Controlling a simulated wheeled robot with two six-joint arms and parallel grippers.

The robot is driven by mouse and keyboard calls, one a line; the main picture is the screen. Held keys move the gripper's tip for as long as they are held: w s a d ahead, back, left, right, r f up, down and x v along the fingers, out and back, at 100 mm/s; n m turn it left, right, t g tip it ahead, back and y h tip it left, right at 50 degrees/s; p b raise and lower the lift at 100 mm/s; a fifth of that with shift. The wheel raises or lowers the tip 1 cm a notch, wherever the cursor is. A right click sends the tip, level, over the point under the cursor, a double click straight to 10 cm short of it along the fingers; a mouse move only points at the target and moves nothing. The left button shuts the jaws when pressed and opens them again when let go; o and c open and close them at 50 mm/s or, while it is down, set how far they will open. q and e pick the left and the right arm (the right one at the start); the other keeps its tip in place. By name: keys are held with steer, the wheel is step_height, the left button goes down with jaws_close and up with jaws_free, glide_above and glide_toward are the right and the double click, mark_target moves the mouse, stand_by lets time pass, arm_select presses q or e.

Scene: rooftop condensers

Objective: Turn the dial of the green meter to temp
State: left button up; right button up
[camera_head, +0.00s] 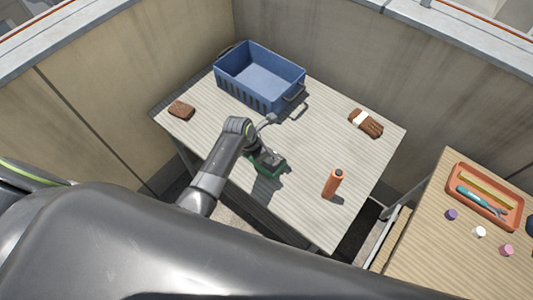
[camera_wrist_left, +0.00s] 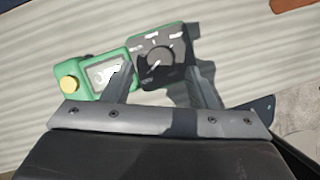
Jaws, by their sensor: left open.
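The green meter (camera_head: 270,171) lies on the table under my left gripper (camera_head: 264,153), which partly hides it in the head view. The left wrist view shows the meter (camera_wrist_left: 118,58) with a yellow button (camera_wrist_left: 70,84), a pale display (camera_wrist_left: 105,75) and a dark panel. The round black dial (camera_wrist_left: 160,60) sits on that panel, with a short white mark at its lower left. Small labels around it are too blurred to read. My left gripper (camera_wrist_left: 163,78) is open, its fingers apart on either side of the dial's panel. I cannot tell whether they touch the meter. My right gripper is not in view.
A blue crate (camera_head: 262,77) stands at the table's back. A brown block (camera_head: 181,110) is at left, a brown brush-like item (camera_head: 366,123) at right, an orange bottle (camera_head: 332,184) right of the meter. A second table (camera_head: 425,230) holds an orange tray (camera_head: 455,188).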

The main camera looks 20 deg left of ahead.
arm_select(q)
steer(key=shift+x, duration=1.4)
steer(key=c, duration=1)
